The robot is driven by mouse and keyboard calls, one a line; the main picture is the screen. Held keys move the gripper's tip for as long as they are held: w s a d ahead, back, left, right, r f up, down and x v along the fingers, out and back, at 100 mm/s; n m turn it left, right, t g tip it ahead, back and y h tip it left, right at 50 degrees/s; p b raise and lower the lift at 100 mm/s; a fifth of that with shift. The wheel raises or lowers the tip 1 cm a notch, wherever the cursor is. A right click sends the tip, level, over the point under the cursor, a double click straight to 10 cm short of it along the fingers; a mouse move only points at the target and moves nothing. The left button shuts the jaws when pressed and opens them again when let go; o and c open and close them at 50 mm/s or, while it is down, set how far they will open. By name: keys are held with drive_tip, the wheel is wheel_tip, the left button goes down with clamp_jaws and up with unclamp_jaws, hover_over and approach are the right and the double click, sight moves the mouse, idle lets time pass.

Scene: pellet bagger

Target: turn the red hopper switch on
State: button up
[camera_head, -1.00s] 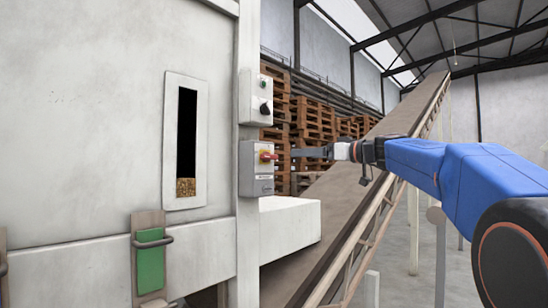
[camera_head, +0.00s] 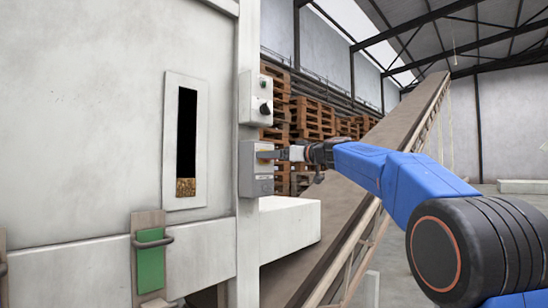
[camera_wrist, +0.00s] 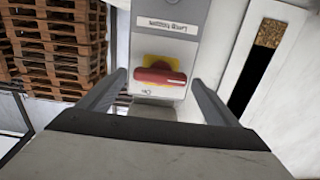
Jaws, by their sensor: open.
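The red switch (camera_wrist: 160,77) is a red handle on a yellow plate, on the face of a grey box (camera_head: 247,183). In the wrist view the handle lies roughly crosswise, its ends toward my two fingers. My gripper (camera_wrist: 158,80) is open, with one finger on each side of the handle; I cannot tell whether they touch it. In the head view my gripper (camera_head: 268,154) reaches the box from the right and hides most of the switch. A label with upside-down lettering (camera_wrist: 167,26) is on the box.
A second grey box (camera_head: 255,97) with a black knob is above on the same post. A white wall with a dark sight window (camera_head: 187,132) stands left. A sloping conveyor (camera_head: 345,190) runs behind my arm, and pallets (camera_head: 312,118) are stacked behind.

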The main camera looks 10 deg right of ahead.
drive_tip(key=shift+w+a, duration=0.15)
drive_tip(key=shift+w, duration=0.05)
drive_tip(key=c, duration=1.1)
drive_tip(key=shift+o, duration=0.2)
drive_tip(key=shift+m, duration=0.3)
drive_tip(key=m, duration=1.7)
drive_tip(key=shift+w+d+f, duration=0.1)
drive_tip(key=shift+d+f, duration=0.1)
drive_tip(key=shift+f, duration=0.1)
drive_tip(key=shift+m, duration=0.3)
